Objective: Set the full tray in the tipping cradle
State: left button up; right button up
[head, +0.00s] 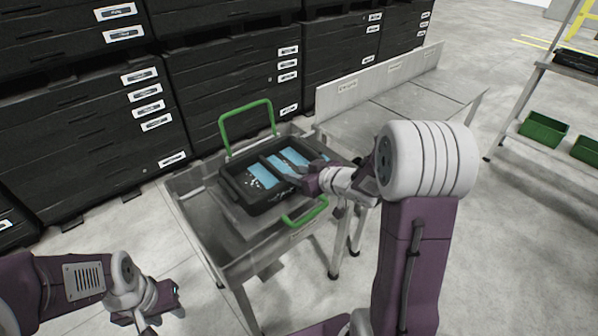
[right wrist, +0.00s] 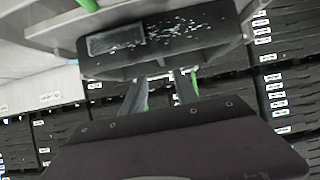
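The black tray (head: 243,198) sits tilted in the tipping cradle, a grey metal basin (head: 191,227) with a tall green handle (head: 223,133) behind and a low green handle (head: 306,217) in front. Blue panels and white bits lie in the tray. The tray also shows at the top of the right wrist view (right wrist: 205,38). My right gripper (head: 298,179) is at the tray's near right edge. In the right wrist view its fingers (right wrist: 160,84) stand apart with a gap between them; whether they touch the tray is unclear. My left gripper (head: 165,304) is away at lower left, fingers apart and empty.
A grey metal table (head: 410,105) with a raised back joins the basin's right side. Black stacked crates with white labels (head: 225,75) line the back. A shelf rack with green bins (head: 543,130) stands far right. The floor at lower left is clear.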

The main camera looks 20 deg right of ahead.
jog(key=s+d+f+m+g+h, duration=0.25)
jog(key=s+f+g+h, duration=0.35)
jog(key=s, duration=0.4)
jog(key=s+a+f+m+g+y, duration=0.1)
jog(key=s+a+g, duration=0.1)
jog(key=s, duration=0.4)
jog(key=s+a+f+g+y, duration=0.1)
jog(key=s+a+f+g, duration=0.1)
jog(key=s, duration=0.4)
jog(key=shift+s+a+m, duration=0.35)
jog(key=shift+s+a, duration=0.05)
jog(key=shift+a, duration=0.5)
